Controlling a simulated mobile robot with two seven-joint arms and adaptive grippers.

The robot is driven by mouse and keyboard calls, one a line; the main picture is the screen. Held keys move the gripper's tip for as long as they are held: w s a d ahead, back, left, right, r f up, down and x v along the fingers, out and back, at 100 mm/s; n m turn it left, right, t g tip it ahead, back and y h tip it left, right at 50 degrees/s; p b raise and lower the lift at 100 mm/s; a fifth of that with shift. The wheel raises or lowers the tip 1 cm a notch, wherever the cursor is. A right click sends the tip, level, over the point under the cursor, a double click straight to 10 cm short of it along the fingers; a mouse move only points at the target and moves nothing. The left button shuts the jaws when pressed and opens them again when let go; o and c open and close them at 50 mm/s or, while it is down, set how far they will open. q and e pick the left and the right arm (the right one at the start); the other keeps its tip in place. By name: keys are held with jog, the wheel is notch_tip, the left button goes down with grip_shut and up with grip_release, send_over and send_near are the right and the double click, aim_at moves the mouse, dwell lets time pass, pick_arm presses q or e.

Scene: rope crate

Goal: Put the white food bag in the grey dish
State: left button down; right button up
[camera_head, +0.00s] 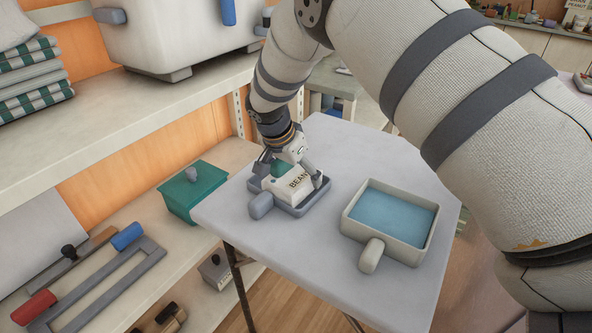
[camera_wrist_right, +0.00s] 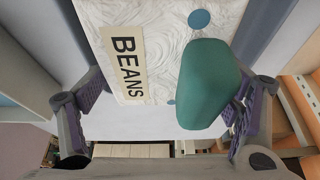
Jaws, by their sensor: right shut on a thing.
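The white food bag (camera_head: 291,187), labelled BEANS, is at the grey dish (camera_head: 295,210) on the small table. It appears within the dish's rim; I cannot tell whether it rests on the dish floor. My right gripper (camera_head: 288,177) comes down from above and is shut on the bag, a finger on either side. The right wrist view shows the bag (camera_wrist_right: 165,45) close up between the fingers, with its label and a green rounded patch. The gripper and bag hide much of the dish's inside. My left gripper is not in view.
A cream dish with a blue inside (camera_head: 348,222) stands right of the grey dish on the grey table (camera_head: 300,262). A green lidded box (camera_head: 190,200) sits on the lower shelf at left. The table's front is clear.

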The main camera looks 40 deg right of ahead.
aim_at(283, 183)
jog(key=shift+f, duration=0.1)
jog(key=o, duration=1.5)
jog(key=v, duration=1.2)
jog(key=shift+s, duration=0.1)
